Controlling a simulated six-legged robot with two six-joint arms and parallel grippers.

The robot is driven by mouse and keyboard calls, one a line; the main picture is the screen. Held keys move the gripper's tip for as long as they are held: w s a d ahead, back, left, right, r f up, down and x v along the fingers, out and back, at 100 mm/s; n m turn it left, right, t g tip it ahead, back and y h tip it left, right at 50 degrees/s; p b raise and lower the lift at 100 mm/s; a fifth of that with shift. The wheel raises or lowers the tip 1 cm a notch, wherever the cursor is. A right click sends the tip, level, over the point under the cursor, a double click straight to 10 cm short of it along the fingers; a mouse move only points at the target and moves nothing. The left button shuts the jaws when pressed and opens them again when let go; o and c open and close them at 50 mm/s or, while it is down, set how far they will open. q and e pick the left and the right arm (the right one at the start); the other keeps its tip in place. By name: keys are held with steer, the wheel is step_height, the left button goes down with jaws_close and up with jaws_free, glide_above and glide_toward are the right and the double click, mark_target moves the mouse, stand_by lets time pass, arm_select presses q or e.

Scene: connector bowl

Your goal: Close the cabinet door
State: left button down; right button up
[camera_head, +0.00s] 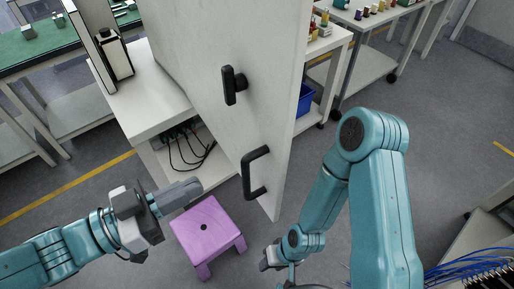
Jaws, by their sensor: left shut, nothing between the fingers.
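The cabinet door (210,70) is a large pale panel in the middle of the view. It stands open, swung out towards me. It carries a dark latch (232,85) and, lower down, a black pull handle (256,172). My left gripper (190,188) is shut and empty. It points right, to the left of the pull handle and apart from it, above the purple stool in the picture. My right arm (375,180) is bent at the right of the door. My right gripper (270,258) shows only partly at the bottom, and its fingers are not clear.
A purple stool (208,226) stands on the floor below the door. A white cabinet (150,105) with black cables inside is behind it at left. A green-topped table (45,45) is at far left. White tables (370,20) with small items stand at the back right. Blue cables (470,265) lie at lower right.

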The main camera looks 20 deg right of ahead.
arm_select(q)
steer(key=r, duration=0.1)
steer(key=p, duration=0.2)
glide_toward(277, 143)
steer(key=x, duration=0.7)
